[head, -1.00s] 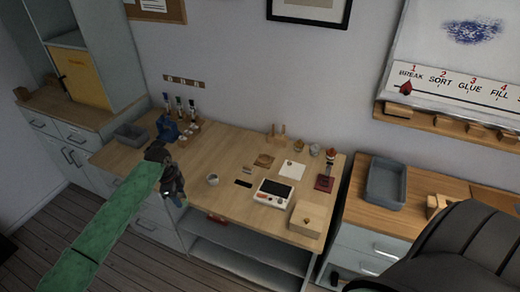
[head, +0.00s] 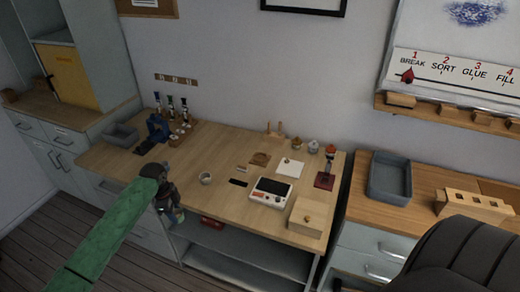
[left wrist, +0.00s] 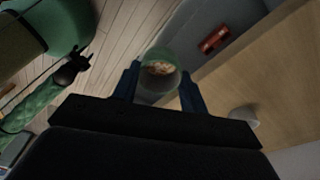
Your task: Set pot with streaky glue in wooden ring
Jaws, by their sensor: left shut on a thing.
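My left gripper (head: 172,207) is at the front left edge of the workbench. In the left wrist view its blue fingers (left wrist: 160,88) are shut on a small translucent pot (left wrist: 159,70) with a brownish patch inside. The pot's seams are too small to judge. A flat brown piece (head: 260,159), which may be the wooden ring, lies at the back middle of the bench; its shape is unclear. A dark claw on a green arm (left wrist: 72,66) shows in the left wrist view, probably my right gripper; its jaws are unclear.
A grey tray (head: 390,178) is at the right. The bench's left middle is fairly clear.

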